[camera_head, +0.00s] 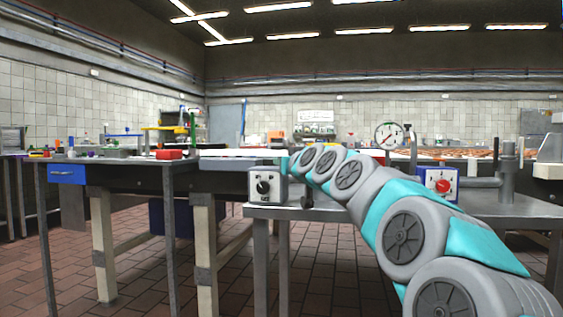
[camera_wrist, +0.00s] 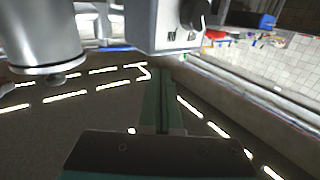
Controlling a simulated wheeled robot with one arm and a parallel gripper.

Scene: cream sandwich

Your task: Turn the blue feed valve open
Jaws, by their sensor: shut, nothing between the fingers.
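I cannot make out a blue feed valve for certain in either view. A thin blue strip (camera_wrist: 117,48) shows near the top of the wrist view, beside a large grey cylinder; I cannot tell what it belongs to. My gripper (camera_wrist: 158,72) is shut and empty, its two dark green fingers together in the middle of the wrist view. In the head view my arm reaches forward over the bench, and its links hide the gripper. A pale box with a black knob (camera_head: 264,187) stands on the bench left of my arm; it shows just beyond the fingertips in the wrist view (camera_wrist: 160,25).
A box with a red knob (camera_head: 441,184) stands right of my arm on the grey bench (camera_head: 520,207). A round gauge (camera_head: 389,136) and grey pipework (camera_head: 507,175) stand behind. A dark table with a blue drawer (camera_head: 67,174) is at left. The tiled floor between is clear.

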